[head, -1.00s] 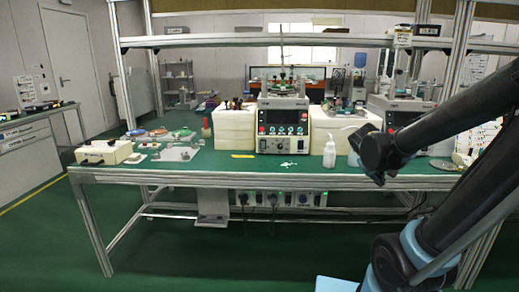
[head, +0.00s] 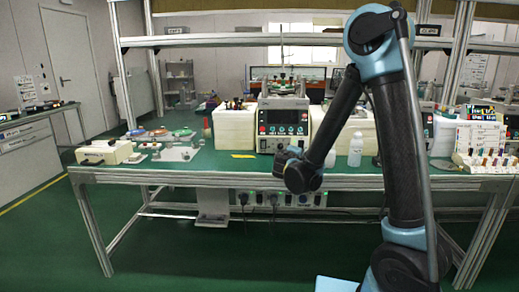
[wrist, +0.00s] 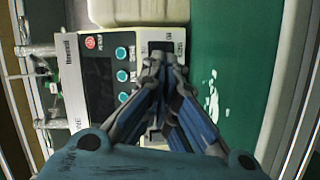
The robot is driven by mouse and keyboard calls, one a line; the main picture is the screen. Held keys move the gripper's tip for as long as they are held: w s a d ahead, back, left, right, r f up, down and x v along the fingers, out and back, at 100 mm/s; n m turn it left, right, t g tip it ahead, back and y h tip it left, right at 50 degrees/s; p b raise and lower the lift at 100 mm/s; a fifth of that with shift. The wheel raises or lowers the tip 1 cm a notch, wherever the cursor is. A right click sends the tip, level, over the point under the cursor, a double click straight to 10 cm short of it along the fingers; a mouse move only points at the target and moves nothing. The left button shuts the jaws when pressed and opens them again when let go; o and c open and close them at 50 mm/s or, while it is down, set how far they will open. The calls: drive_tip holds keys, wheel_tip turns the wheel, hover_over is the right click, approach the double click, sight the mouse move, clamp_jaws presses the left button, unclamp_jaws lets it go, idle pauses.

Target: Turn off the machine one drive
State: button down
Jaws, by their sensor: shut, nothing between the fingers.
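The white lapping machine (head: 283,125) stands on the bench, with its dark control panel facing me. In the wrist view the panel (wrist: 105,70) appears turned on its side. It has a red round button (wrist: 91,43) and several teal round buttons or knobs (wrist: 122,76). Its white lower strip (wrist: 163,34) carries small dark fittings and labels, too small to read. My gripper (wrist: 160,68) is shut and empty in front of this strip, hiding part of it. I cannot tell whether the fingertips touch the panel. In the head view my arm's end is below and right of the panel.
White blocks (head: 235,128) flank the machine. A white bottle (head: 355,149) stands to its right, near my arm. A cream box (head: 103,152) and small parts lie at the left. The green bench top (head: 215,168) is mostly clear at the front. Sockets run under its edge.

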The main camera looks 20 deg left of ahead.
sight(263, 145)
drive_tip(key=s+a+f+n+y, duration=0.1)
drive_tip(key=s+a, duration=0.1)
drive_tip(key=a, duration=0.3)
drive_tip(key=s+a+f+n+t+y, duration=0.1)
drive_tip(key=s+a+n+y, duration=0.1)
drive_tip(key=a, duration=0.3)
drive_tip(key=s+a+f+n+t+y, duration=0.1)
drive_tip(key=s+a+n+y, duration=0.1)
drive_tip(key=a, duration=0.4)
drive_tip(key=shift+f, duration=0.25)
drive_tip(key=shift+s+a+f+n+y, duration=0.1)
drive_tip(key=shift+s+a+n+y, duration=0.15)
drive_tip(key=shift+a+n+y, duration=0.2)
drive_tip(key=shift+t, duration=0.3)
drive_tip(key=x, duration=1.4)
drive_tip(key=shift+d+f, duration=0.1)
drive_tip(key=shift+f, duration=0.05)
